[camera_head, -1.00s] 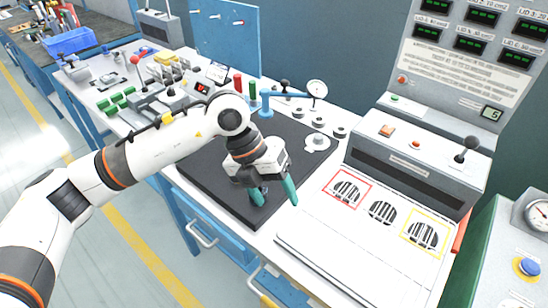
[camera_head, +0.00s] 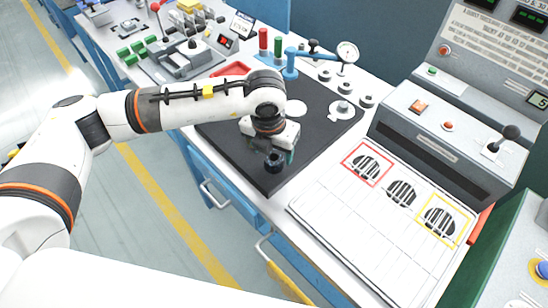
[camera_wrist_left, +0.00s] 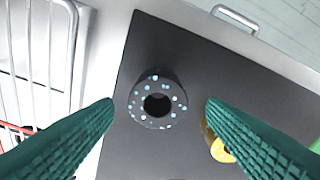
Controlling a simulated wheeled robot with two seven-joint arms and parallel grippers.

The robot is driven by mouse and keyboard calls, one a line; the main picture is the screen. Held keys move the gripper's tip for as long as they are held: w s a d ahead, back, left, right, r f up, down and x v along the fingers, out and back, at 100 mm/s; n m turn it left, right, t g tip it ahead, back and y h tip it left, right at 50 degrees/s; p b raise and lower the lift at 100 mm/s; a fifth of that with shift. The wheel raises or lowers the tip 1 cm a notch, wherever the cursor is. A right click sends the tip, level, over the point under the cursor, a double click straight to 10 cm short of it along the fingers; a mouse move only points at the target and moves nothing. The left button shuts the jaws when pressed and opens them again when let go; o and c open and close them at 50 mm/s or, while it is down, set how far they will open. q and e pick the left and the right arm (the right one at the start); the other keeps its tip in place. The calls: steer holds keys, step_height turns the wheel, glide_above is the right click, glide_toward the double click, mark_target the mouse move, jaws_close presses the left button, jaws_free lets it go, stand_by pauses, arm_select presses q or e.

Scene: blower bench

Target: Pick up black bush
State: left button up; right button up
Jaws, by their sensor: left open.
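The black bush (camera_head: 275,163), a dark ring, stands on the black mat (camera_head: 262,182) near its front corner. In the left wrist view the bush (camera_wrist_left: 176,92) is speckled with light blue dots and its round hole faces the camera. My left gripper (camera_head: 277,151) is above the bush. In the left wrist view its two green fingers are apart, one on each side of the bush, with visible gaps and no contact. A yellow speckled part (camera_wrist_left: 221,152) sits partly hidden behind the right-hand finger. My right gripper is not in view.
A dial gauge on a blue stand (camera_head: 291,65) and several grey round parts (camera_head: 343,87) are at the back of the mat. A white panel with grilles (camera_head: 345,225) and a grey control box (camera_head: 450,150) stand to the right. A red tray (camera_head: 232,69) lies behind my arm.

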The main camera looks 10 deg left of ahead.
mark_target(274, 157)
arm_select(q)
step_height(274, 157, down, 3)
steer(key=shift+w+d+f, duration=0.1)
steer(key=shift+w+d, duration=0.05)
steer(key=shift+c, duration=0.4)
steer(key=c, duration=1.2)
steer(key=shift+o, duration=0.2)
